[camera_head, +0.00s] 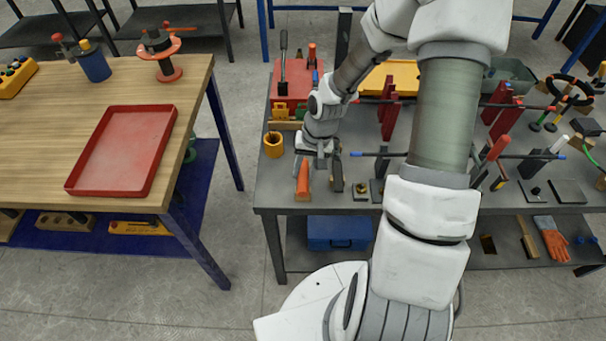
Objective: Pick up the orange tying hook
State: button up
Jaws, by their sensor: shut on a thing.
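The orange tying hook (303,182) shows as an orange handle at the front left of the grey workbench (282,196). My gripper (307,167) is over the handle, pointing down, and is shut on it. The fingers and my wrist hide the upper part of the hook. I cannot tell whether the handle still touches the bench top.
A dark upright piece (337,172) stands close right of my gripper. A yellow cup-like ring (273,145) is to the left, and a red block with levers (294,82) is behind. Rebar and red supports (390,118) fill the right side. A red tray (122,152) lies on the wooden table.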

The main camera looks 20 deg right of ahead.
grip_shut()
jog(key=shift+r, duration=0.45)
jog(key=r, duration=0.2)
jog(key=r+p, duration=0.1)
jog(key=r, duration=0.1)
jog(key=shift+s+d, duration=0.15)
jog(key=shift+d, duration=0.2)
jog(key=s+d+r+p, duration=0.2)
jog(key=s+d+r, duration=0.4)
jog(key=d, duration=0.3)
jog(key=shift+r, duration=0.1)
